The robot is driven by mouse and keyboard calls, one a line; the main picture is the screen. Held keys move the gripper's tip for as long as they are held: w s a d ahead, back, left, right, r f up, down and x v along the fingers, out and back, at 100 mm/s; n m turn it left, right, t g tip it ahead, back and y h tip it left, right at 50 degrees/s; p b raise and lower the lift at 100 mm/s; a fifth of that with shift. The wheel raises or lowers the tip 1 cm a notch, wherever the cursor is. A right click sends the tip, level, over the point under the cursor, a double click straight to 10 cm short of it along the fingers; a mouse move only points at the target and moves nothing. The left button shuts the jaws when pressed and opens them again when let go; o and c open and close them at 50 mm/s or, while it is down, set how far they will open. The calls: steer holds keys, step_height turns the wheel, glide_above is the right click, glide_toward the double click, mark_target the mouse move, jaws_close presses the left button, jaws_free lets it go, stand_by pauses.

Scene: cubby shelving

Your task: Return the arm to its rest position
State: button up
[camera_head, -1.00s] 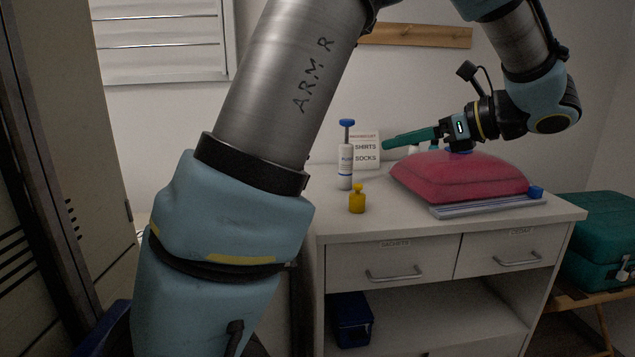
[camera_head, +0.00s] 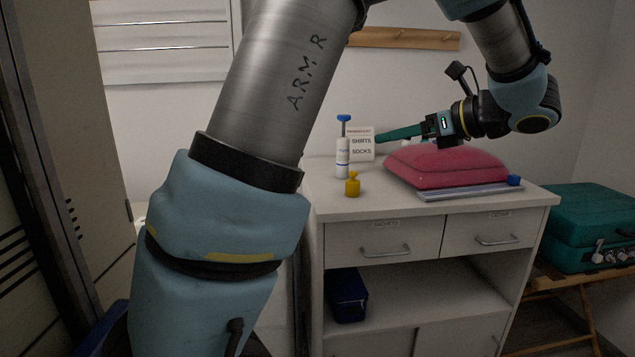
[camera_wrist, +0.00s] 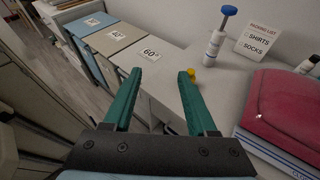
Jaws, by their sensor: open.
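My gripper (camera_head: 385,137) hangs above the white cabinet top, level with the red folded cloth and pointing left in the head view. In the wrist view its two green fingers (camera_wrist: 157,75) stand apart with nothing between them. The red folded cloth (camera_head: 447,165) lies on the cabinet top, below and beside the gripper. My arm reaches across the head view from the lower left and bends down at the upper right.
Labelled bins (camera_wrist: 112,38) show in the wrist view. A teal case (camera_head: 590,228) stands right.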

steer(key=w+a+m+t+h, duration=0.3)
steer(key=w+m+t+h, duration=0.15)
steer(key=w+m, duration=0.7)
steer(key=s+a+f+m+g+h, duration=0.1)
steer(key=f+m, duration=0.3)
steer(key=m, duration=0.4)
steer(key=s+a+f+m+g+h, duration=0.2)
steer(key=a+f+m+h, duration=0.2)
steer(key=m, duration=0.4)
steer(key=s+a+f+m+g+h, duration=0.2)
steer(key=a+f+m, duration=0.1)
steer(key=m, duration=0.5)
steer(key=shift+f+h, duration=0.35)
steer(key=shift+f, duration=0.35)
steer(key=s+a+f+m+g+y, duration=0.1)
steer(key=s+a+f+m+g, duration=0.2)
steer(key=s+a+f+m, duration=0.25)
steer(key=s+a+f+m+g+y, duration=0.1)
steer(key=s+a+f+m+g, duration=0.2)
steer(key=s+a+m, duration=0.45)
steer(key=s+d+f+n+g+b, duration=0.2)
steer(key=s+f+n+b, duration=0.15)
steer(key=f+b, duration=0.7)
step_height(320, 180, up, 19)
steer(key=p, duration=1.9)
steer(key=shift+r+m+p, duration=0.15)
steer(key=shift+m+p, duration=0.25)
